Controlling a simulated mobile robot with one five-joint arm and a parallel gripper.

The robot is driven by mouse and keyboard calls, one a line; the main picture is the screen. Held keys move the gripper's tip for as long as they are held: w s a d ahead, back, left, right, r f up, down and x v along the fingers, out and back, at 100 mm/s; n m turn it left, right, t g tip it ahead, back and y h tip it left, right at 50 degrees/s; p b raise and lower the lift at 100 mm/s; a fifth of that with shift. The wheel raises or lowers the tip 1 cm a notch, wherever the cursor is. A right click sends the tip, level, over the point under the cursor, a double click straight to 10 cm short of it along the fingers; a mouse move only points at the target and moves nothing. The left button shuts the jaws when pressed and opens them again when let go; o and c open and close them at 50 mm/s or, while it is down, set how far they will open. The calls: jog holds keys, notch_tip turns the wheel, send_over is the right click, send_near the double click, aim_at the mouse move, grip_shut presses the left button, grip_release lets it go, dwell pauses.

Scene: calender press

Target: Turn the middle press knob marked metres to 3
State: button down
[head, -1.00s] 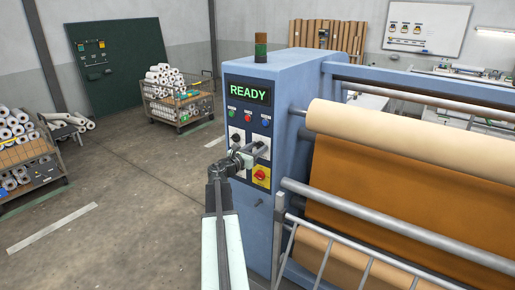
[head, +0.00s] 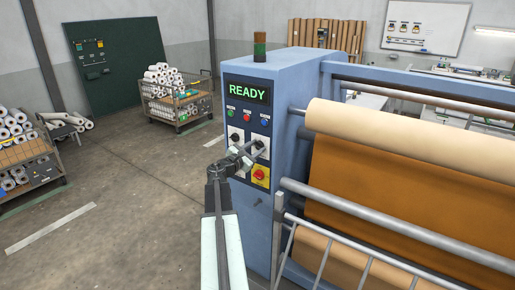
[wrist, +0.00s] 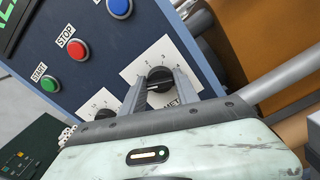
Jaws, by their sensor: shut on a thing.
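The black press knob (wrist: 160,78) sits on a white plate with scale numbers in the wrist view. Lettering that starts like "MET" shows below it, partly covered by a finger. My gripper (wrist: 162,88) is shut on this knob, one finger on each side. The pointer's exact number is hard to read. In the head view my gripper (head: 260,148) is at the right-hand white plate of the panel and hides part of it.
Another black knob (wrist: 104,114) with its own plate is close to the left finger. Red STOP (wrist: 77,50), green START and blue buttons are above. A red switch (head: 259,174) on yellow is just below my gripper. The roller frame stands right.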

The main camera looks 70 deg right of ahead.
jog(key=m, duration=0.5)
jog(key=shift+s+a+f+m, duration=0.15)
jog(key=shift+s+m, duration=0.15)
jog(key=shift+m, duration=0.1)
jog(key=m, duration=0.5)
jog(key=shift+f, duration=0.1)
jog(key=m, duration=0.6)
jog(key=shift+b, duration=0.3)
jog(key=m, duration=0.4)
jog(key=shift+f+m, duration=0.15)
jog(key=shift+m, duration=0.55)
jog(key=c, duration=0.9)
grip_release()
